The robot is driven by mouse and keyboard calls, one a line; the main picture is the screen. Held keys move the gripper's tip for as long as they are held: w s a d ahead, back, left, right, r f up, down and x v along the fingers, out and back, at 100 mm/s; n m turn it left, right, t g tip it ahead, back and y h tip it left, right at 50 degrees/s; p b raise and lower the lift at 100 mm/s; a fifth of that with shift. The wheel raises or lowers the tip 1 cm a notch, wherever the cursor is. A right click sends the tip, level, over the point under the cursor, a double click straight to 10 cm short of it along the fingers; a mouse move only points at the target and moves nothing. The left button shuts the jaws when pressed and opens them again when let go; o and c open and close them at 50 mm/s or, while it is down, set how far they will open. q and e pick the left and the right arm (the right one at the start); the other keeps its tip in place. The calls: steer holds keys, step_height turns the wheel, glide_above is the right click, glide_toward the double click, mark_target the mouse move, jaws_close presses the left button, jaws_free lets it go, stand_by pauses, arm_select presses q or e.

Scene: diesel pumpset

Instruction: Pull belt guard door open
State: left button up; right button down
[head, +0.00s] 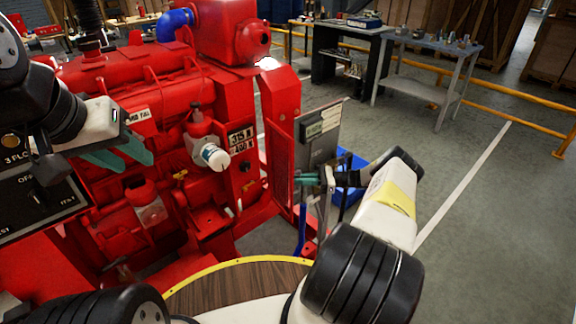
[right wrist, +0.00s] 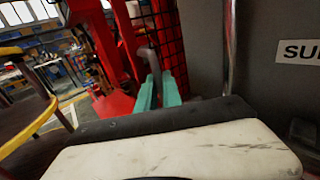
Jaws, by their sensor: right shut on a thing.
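The belt guard door (head: 283,160) is a red-framed mesh panel on the right side of the red pumpset. It stands at an angle to the engine in the head view, and its black mesh (right wrist: 170,35) shows in the right wrist view. My right gripper (head: 302,180) is at the door's right edge, shut on a grey door handle (right wrist: 150,58) between its green fingers (right wrist: 158,92). The handle is mostly hidden in the head view. My left gripper (head: 128,155) is open and empty in front of the engine at the left.
A grey panel (head: 320,128) with labels stands just right of the door, close to my right gripper. A blue bin (head: 349,163) is behind my right wrist. A workbench (head: 432,48) and yellow rail (head: 490,88) stand farther back. Floor at right is clear.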

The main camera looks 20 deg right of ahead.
steer(key=shift+w+a+r, duration=0.1)
steer(key=c, duration=1.8)
jaws_free()
steer(key=v, duration=0.7)
steer(key=shift+d, duration=0.35)
